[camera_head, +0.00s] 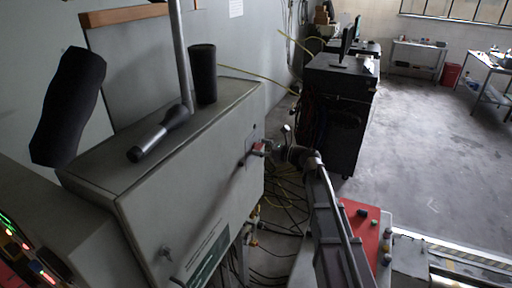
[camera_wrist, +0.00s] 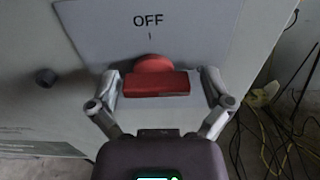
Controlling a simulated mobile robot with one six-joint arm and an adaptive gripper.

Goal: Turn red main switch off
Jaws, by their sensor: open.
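The red main switch (camera_wrist: 155,82) is on a light plate marked OFF (camera_wrist: 149,20) on the side of a grey cabinet. In the wrist view its red bar lies level across the picture, with a rounded red part above it. My gripper (camera_wrist: 160,88) is open, with one finger on each side of the bar. The left finger is very close to the bar's end; I cannot tell whether it touches. In the head view, the switch (camera_head: 259,147) shows small on the cabinet, with my gripper (camera_head: 274,149) right in front of it.
The grey cabinet (camera_head: 190,190) carries a dark cylinder (camera_head: 203,75) and a flashlight-like tool (camera_head: 160,133) on top. Loose cables (camera_wrist: 285,130) hang at the right of the cabinet. A black cabinet (camera_head: 338,105) stands behind. Open floor (camera_head: 425,150) lies to the right.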

